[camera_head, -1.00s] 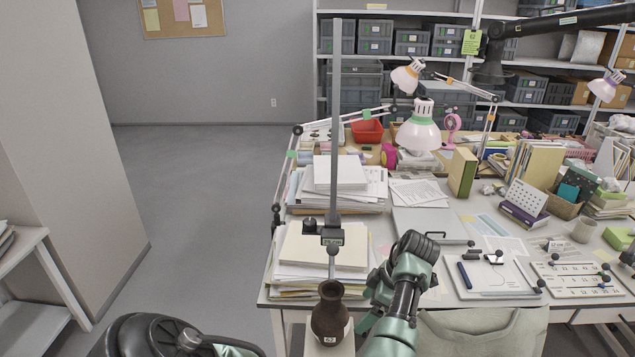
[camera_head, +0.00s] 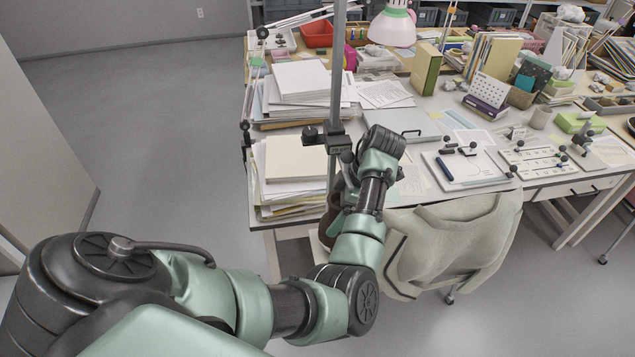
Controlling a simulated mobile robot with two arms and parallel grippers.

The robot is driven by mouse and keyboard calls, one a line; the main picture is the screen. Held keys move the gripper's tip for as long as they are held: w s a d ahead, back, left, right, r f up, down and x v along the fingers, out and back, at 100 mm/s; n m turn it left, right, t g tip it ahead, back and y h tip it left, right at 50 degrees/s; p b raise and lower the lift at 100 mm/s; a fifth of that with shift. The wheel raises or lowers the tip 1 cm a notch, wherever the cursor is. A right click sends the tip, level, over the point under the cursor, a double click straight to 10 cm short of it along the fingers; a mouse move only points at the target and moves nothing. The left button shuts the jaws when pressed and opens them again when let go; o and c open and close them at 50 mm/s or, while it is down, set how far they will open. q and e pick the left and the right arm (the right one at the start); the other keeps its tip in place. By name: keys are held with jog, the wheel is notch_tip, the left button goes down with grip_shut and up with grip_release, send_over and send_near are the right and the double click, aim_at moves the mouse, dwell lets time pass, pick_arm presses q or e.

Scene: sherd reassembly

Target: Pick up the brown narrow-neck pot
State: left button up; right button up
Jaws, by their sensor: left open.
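The brown narrow-neck pot (camera_head: 328,222) stands at the front left of the desk, by the foot of a metal upright. My left arm hides much of it, including most of its right side. My left gripper (camera_head: 343,192) is open, close to the pot's neck and upper part in the picture. The forearm and wrist cover part of the gripper, so I cannot tell whether the fingers touch the pot or are around it. My right gripper is not in view.
The metal upright (camera_head: 337,80) rises just behind the pot. Stacks of paper (camera_head: 293,160) lie to its left and behind. A chair with a pale cloth (camera_head: 440,235) stands at the desk's front, right of my arm. The floor at left is clear.

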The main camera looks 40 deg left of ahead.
pick_arm(q)
jog(key=shift+w+f, duration=0.1)
jog(key=shift+f, duration=0.15)
jog(key=shift+w+d, duration=0.15)
jog(key=shift+w, duration=0.05)
jog(key=shift+w+d+r, duration=0.1)
jog(key=shift+d+r, duration=0.05)
jog(key=shift+d, duration=0.4)
jog(key=c, duration=1.4)
jog(key=shift+a, duration=0.15)
jog(key=c, duration=0.5)
jog(key=shift+s, duration=0.2)
grip_shut()
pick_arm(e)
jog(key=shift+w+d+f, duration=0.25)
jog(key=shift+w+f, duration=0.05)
